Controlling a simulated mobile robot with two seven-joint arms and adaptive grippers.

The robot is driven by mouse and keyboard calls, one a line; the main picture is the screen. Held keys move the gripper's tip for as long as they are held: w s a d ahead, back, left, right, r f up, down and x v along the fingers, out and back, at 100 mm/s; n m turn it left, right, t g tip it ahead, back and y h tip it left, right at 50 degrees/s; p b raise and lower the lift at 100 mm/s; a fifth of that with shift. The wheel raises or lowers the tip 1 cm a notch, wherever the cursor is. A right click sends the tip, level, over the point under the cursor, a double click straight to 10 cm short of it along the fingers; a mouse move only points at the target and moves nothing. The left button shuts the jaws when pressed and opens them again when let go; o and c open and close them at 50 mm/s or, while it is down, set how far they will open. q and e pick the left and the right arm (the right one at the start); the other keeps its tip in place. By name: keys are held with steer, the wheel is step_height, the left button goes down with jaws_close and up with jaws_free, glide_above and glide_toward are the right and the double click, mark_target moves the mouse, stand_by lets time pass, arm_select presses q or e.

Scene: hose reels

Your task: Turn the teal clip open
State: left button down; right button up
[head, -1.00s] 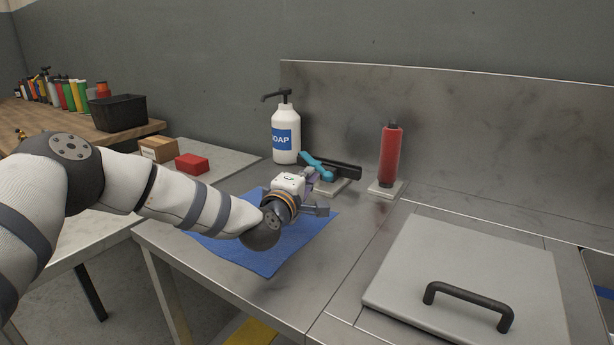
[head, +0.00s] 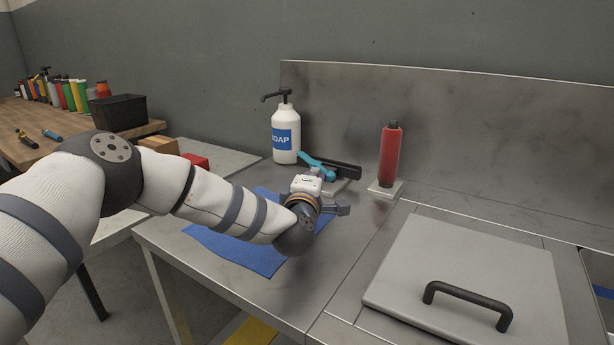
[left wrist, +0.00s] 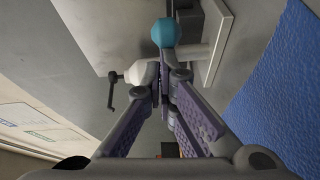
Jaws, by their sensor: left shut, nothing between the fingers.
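The teal clip (head: 316,165) lies slanted against a black bar (head: 346,170) on a small pale base, by the back panel. In the left wrist view its rounded teal end (left wrist: 165,33) shows just beyond my fingertips. My left gripper (left wrist: 163,80) is shut and empty, its purple fingers together close to the teal end. I cannot tell whether they touch it. In the head view the white wrist housing hides most of the fingers of my left gripper (head: 323,177). My right gripper is not in view.
A white soap bottle (head: 286,137) with a black pump stands behind, left of the clip. A red cylinder (head: 390,155) stands upright to the right. A blue cloth (head: 235,248) lies under my arm. A lid with a black handle (head: 468,305) lies at front right.

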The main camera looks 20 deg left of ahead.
mark_target(332, 174)
arm_select(q)
steer(key=d+n+y, duration=0.1)
steer(key=d+n+g+y, duration=0.1)
steer(key=y, duration=0.1)
steer(key=shift+w+f+y+b, duration=0.2)
steer(key=shift+w+y+b, duration=0.1)
steer(key=shift+w+b, duration=0.05)
steer(key=shift+w+d+r+n, duration=0.15)
steer(key=shift+w+d, duration=0.2)
steer(key=shift+d, duration=0.1)
steer(key=shift+w+d+r+n, duration=0.1)
steer(key=shift+w+d+n, duration=0.05)
steer(key=shift+w+d, duration=0.2)
